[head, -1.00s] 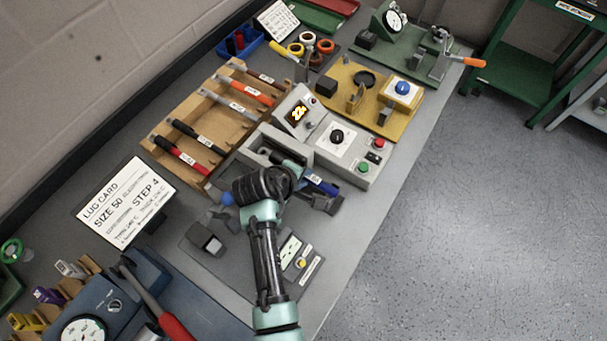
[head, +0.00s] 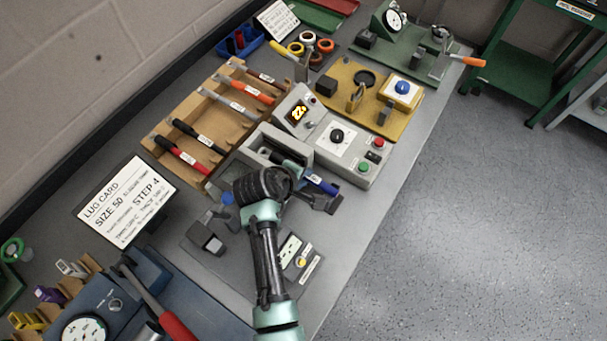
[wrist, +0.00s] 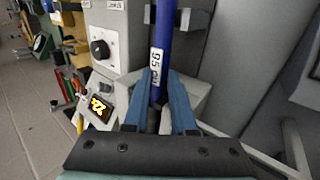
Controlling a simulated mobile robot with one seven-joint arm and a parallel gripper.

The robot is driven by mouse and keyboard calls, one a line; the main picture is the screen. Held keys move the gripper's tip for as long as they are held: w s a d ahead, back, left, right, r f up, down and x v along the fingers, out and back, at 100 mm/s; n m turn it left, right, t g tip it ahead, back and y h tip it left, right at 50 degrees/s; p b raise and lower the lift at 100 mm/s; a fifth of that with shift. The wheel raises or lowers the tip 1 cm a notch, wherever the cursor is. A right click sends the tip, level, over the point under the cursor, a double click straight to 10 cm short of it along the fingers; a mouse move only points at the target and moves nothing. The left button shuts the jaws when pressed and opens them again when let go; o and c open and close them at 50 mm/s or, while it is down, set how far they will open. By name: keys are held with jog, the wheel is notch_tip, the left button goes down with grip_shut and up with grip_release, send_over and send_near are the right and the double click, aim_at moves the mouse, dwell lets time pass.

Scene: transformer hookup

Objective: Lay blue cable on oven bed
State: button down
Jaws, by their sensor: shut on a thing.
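The blue cable (head: 321,184) shows in the head view just right of my gripper, over the near end of the grey oven unit. In the wrist view the blue cable (wrist: 163,45), with a white "95" label, runs upward from between my fingers. My gripper (wrist: 160,100) is shut on it with two blue fingers. The grey oven (head: 337,148) has a display, a black knob and red and green buttons. Its bed (head: 262,150) is a grey trough along its left side. My arm hides part of it, so I cannot tell whether the cable touches the bed.
A wooden rack (head: 205,120) with red, black, grey and orange cables stands left of the oven. A yellow fixture (head: 372,95) is behind it. The lug card (head: 124,200) stands at the left. A dark plate with a grey block (head: 212,243) lies in front.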

jog(key=shift+f, duration=0.2)
jog(key=c, duration=0.7)
grip_release()
jog(key=shift+o, duration=0.2)
notch_tip(320, 180, up, 7)
jog(key=p, duration=0.7)
